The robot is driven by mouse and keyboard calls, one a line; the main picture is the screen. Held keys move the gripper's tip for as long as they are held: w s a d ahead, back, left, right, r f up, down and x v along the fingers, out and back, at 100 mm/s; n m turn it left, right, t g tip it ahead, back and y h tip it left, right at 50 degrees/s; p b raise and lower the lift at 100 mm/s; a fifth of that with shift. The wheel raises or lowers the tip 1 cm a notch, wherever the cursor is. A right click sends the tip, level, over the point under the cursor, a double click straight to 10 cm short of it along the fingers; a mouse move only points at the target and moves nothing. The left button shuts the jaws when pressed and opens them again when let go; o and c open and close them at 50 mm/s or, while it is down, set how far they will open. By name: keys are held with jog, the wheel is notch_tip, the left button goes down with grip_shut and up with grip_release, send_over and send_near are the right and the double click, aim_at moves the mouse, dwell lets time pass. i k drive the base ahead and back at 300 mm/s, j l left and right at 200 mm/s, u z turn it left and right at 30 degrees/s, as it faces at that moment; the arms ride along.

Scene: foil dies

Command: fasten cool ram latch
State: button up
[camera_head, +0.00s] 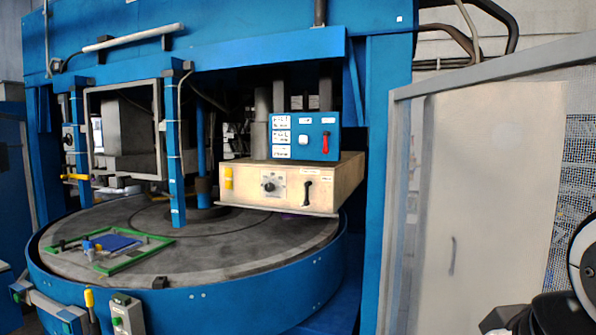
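A blue box (303,137) with white labels sits on a beige box (275,182) under the press frame. A red lever (325,142) stands roughly upright on the blue box's front, right of a white square. A black curved handle (307,193) is on the beige front, beside a round dial (269,184). A yellow piece (228,178) is at that front's left end. The labels are too small to read, so I cannot tell which part is the cool ram latch. My gripper is not in view; part of my arm (582,260) shows at the right edge.
A round grey turntable (240,262) in a blue rim carries a green frame (140,261) at left. A yellow-handled lever (89,298) and small switch box (127,313) are at the front left.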

aim_at(326, 134)
jog(key=i+l+u, duration=0.1)
jog(key=l, duration=0.25)
jog(key=i+l+u, duration=0.1)
jog(key=i+l, duration=0.25)
jog(key=i+j+z, duration=0.15)
jog(key=i, duration=0.4)
jog(key=i+j+z, duration=0.1)
jog(key=i+j, duration=0.35)
jog(key=i+j+z, duration=0.15)
jog(key=i+j, duration=0.25)
jog(key=i, duration=0.2)
